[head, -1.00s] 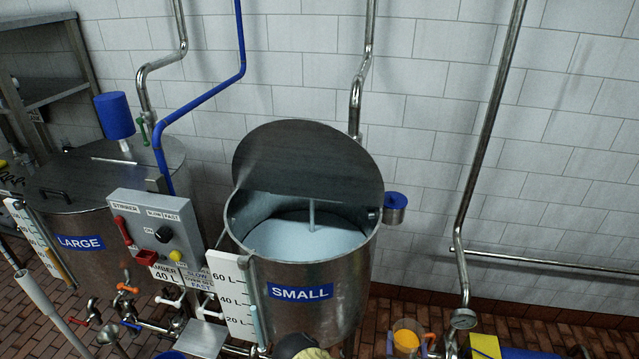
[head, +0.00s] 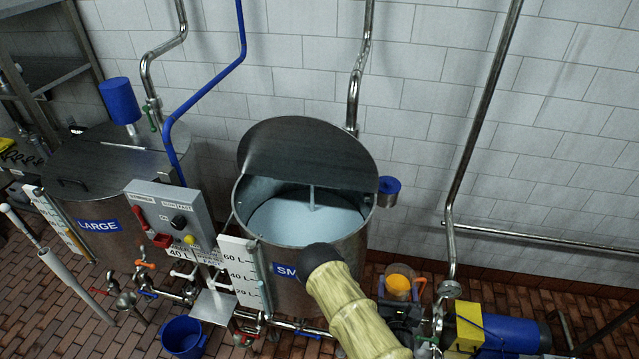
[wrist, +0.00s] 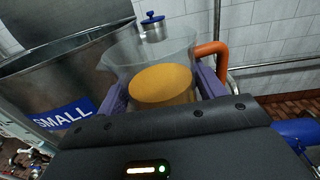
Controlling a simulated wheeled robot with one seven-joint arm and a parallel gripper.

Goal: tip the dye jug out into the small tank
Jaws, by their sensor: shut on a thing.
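The dye jug (wrist: 150,50) is a clear, wide-mouthed vessel with orange dye (wrist: 165,85) and an orange handle on the right. My gripper (wrist: 163,88) is shut on it, with a purple finger on each side. The jug looks roughly upright. In the head view the jug (head: 399,284) is right of the small tank (head: 345,250) and below its rim. The tank is steel, marked SMALL, open at the front with its lid raised, and holds pale liquid (head: 300,218). My arm hides part of its front; the tank also shows in the wrist view (wrist: 60,80).
A control box (head: 175,215) and level scale (head: 243,270) stand on the left. A pipe (head: 455,225) and a blue motor (head: 515,335) are on the right.

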